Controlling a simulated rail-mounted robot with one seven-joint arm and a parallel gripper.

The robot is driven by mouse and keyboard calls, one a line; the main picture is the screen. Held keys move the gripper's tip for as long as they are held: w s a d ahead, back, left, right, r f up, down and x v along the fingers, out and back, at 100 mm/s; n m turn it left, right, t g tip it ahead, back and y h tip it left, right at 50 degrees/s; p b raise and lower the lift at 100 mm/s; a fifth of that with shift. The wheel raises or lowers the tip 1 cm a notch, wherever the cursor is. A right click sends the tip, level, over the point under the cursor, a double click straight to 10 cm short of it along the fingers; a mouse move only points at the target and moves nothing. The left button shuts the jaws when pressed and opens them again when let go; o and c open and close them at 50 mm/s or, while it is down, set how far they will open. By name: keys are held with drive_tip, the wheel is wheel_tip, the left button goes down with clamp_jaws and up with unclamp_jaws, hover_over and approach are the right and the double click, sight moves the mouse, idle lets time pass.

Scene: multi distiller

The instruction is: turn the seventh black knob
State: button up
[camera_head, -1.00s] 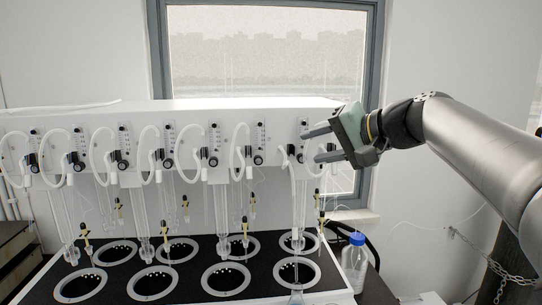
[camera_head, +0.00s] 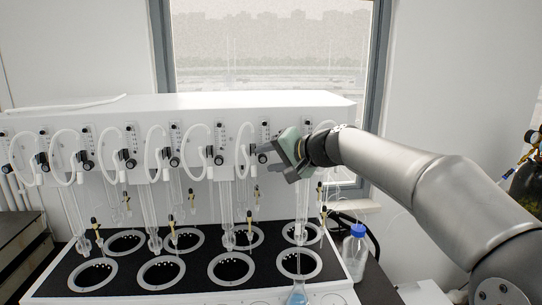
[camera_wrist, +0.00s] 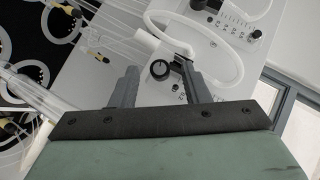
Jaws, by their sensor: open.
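Black knobs run in a row along the front of the white distiller panel; one knob (camera_head: 219,159) shows just left of my gripper in the head view. My gripper (camera_head: 262,160) is at the right part of the row, its fingers pointing left toward the panel. In the wrist view, a round black knob (camera_wrist: 160,69) with a light mark lies between the fingertips of my open gripper (camera_wrist: 157,78). The fingers are on either side of it; whether they touch it I cannot tell.
A white hose (camera_wrist: 222,82) loops close around the knob and the right finger. Glass tubes hang below the panel over a black bench with ringed holes. A blue-capped bottle (camera_head: 354,255) stands at the right. A window is behind.

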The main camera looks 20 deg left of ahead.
clamp_jaws()
drive_tip(key=shift+f+b, duration=0.15)
drive_tip(key=shift+b, duration=0.15)
drive_tip(key=m+y+b, duration=0.2)
drive_tip(key=b, duration=0.5)
drive_tip(key=f+m+t+y+b, duration=0.1)
drive_tip(key=m+y+b, duration=0.1)
drive_tip(key=b, duration=0.5)
drive_tip(key=m+y+b, duration=0.2)
drive_tip(key=b, duration=0.5)
drive_tip(key=shift+d+f, duration=0.1)
drive_tip(key=shift+f, duration=0.25)
drive_tip(key=shift+r, duration=0.1)
